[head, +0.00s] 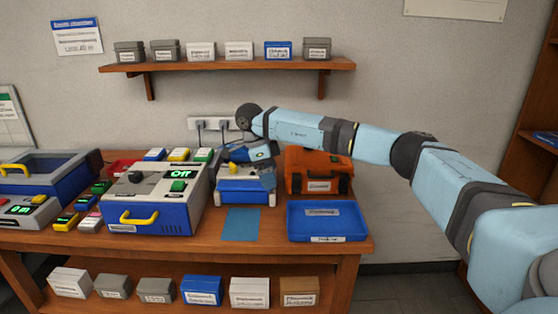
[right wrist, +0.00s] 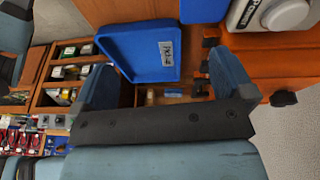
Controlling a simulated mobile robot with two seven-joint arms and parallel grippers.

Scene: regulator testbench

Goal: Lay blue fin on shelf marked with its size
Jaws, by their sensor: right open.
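My right gripper (head: 250,165) is above the blue-and-white device (head: 234,197) on the bench in the head view. In the right wrist view its two fingers (right wrist: 165,80) are spread wide, with nothing visible held between them. I cannot pick out a blue fin for certain in either view. A brown shelf unit (head: 545,85) stands at the far right edge of the head view, with a blue item (head: 546,138) on it. Its size markings are not readable. My left gripper is not in view.
A blue tray (head: 295,232), an orange case (head: 318,164) and a flat blue mat (head: 241,223) are on the bench. Control boxes (head: 150,198) crowd its left. A wall shelf (head: 225,66) and a lower shelf carry several labelled boxes. Floor shows to the right.

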